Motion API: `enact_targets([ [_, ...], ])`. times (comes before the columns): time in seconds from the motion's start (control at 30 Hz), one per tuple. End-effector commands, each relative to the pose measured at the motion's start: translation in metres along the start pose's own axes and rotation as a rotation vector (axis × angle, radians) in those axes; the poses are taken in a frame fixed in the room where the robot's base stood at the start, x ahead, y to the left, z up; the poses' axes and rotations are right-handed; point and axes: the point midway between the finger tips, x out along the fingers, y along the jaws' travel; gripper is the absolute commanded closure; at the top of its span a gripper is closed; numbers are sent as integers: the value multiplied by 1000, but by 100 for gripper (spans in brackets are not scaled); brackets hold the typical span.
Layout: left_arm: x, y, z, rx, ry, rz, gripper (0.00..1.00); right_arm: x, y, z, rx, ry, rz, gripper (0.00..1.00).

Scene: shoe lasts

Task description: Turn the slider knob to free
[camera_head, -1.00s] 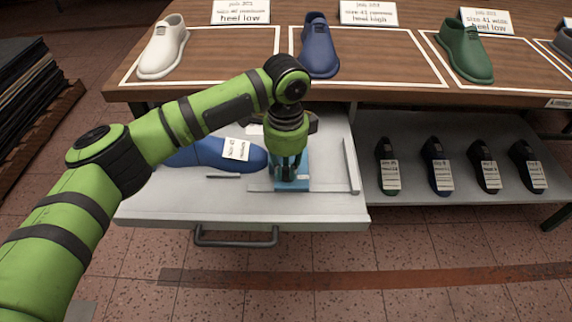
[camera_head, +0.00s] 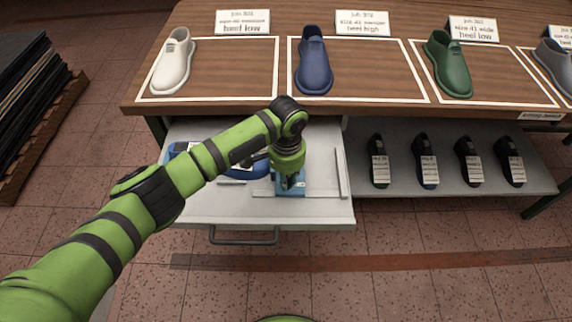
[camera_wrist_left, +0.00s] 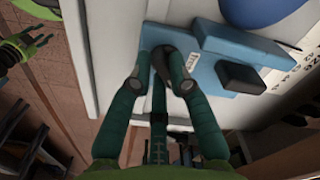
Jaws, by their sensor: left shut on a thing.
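The slider knob is between the fingertips of my left gripper (camera_head: 291,181) and mostly hidden by them. It belongs to a light-blue block device (camera_head: 292,190) in the open grey drawer. In the left wrist view the blue device (camera_wrist_left: 215,60) carries a small white label (camera_wrist_left: 182,64), partly covered by a finger and too small to read surely, and a dark block (camera_wrist_left: 241,76). My left gripper (camera_wrist_left: 160,66) is closed in at the device's edge there. The knob's exact angle is hidden. A green and black part, perhaps my right gripper (camera_wrist_left: 25,42), shows at the upper left.
A blue shoe last (camera_head: 248,168) lies in the drawer (camera_head: 210,205), partly behind my left arm. Above is a wooden bench (camera_head: 262,60) with several shoes and heel cards. Several dark lasts stand on the grey shelf (camera_head: 400,178) at right. The floor in front is clear.

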Motion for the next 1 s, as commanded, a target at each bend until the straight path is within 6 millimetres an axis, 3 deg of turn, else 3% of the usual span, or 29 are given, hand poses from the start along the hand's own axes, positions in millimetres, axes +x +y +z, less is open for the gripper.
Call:
enact_targets([
  [0.03, -7, 2, 0, -47, -3, 5, 100, -15, 1, 2, 0, -5, 1, 60],
  [0.4, -5, 3, -2, -398, -3, 4, 100, -57, 1, 9, 0, -25, 0, 60],
  [1.0, -2, 2, -5, -812, 1, 1, 100, -86, 1, 2, -1, -19, 0, 60],
])
